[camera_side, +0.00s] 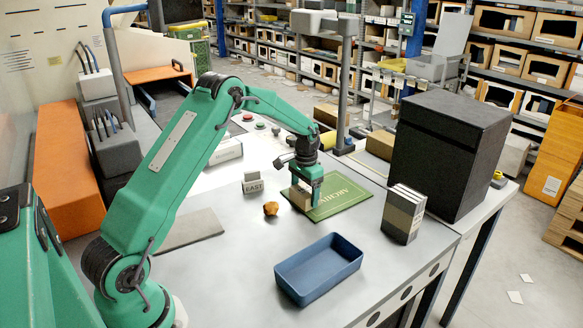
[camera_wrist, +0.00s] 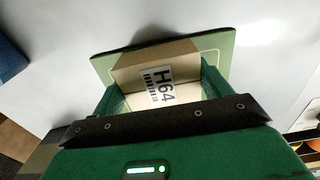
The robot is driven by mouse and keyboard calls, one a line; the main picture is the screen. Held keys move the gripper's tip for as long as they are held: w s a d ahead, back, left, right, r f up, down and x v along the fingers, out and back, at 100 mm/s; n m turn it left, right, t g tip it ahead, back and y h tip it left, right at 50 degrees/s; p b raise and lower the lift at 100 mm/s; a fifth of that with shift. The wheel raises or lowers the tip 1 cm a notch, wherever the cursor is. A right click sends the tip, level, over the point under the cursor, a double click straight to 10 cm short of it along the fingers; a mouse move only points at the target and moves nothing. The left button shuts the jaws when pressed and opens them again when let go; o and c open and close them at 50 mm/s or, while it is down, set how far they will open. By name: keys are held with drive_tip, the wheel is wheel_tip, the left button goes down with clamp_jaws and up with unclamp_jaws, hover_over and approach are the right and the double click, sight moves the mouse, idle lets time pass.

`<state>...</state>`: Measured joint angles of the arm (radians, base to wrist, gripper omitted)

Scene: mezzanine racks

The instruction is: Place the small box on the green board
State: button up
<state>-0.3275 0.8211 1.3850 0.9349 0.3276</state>
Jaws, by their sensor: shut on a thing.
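The small box (camera_wrist: 157,77) is tan with a white label reading H64 in the wrist view. My gripper (camera_wrist: 160,92) is shut on it, with the fingers on its two sides. The green board (camera_side: 340,196) lies flat on the grey table in the side view, with pale lettering and a thin border. There my gripper (camera_side: 307,196) points down at the board's left part, and the small box (camera_side: 300,198) shows in part between the fingers. The board (camera_wrist: 104,66) also shows behind the box in the wrist view. I cannot tell whether the box touches the board.
A blue tray (camera_side: 319,268) stands in front of the board. A brown lump (camera_side: 270,208) and an EAST sign (camera_side: 252,184) are left of it. A grey striped box (camera_side: 403,214) and a large black box (camera_side: 446,150) stand to the right.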

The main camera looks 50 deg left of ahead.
sight(305, 190)
drive_tip(key=shift+f, duration=0.1)
drive_tip(key=o, duration=1)
wheel_tip(305, 190, up, 12)
drive_tip(key=shift+r, duration=0.15)
idle(0.7)
